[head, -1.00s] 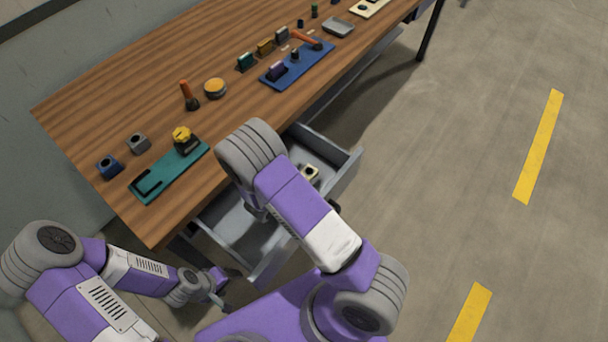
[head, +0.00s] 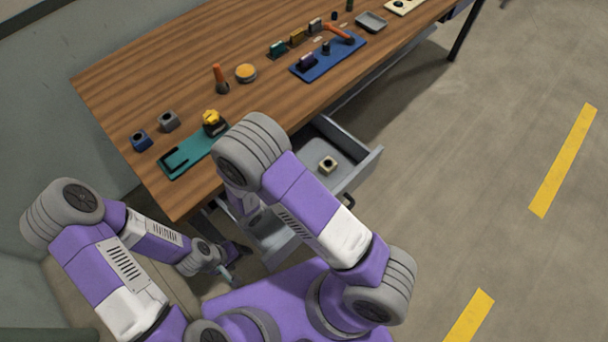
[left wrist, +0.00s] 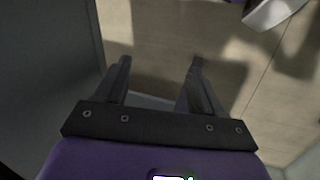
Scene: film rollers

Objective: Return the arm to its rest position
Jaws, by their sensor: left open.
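My left arm is purple and grey and is folded at the lower left of the head view. Its gripper (head: 233,264) is low, beside the table's front left corner and left of the open drawer. In the left wrist view the two dark fingers (left wrist: 160,66) stand apart with nothing between them, above a pale floor. My right arm is bent in front of the table and over part of the drawer. Its gripper cannot be made out behind the arm.
The wooden table (head: 160,84) carries a teal mat (head: 181,159), a blue mat (head: 313,69) and several small parts. The floor at right is clear.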

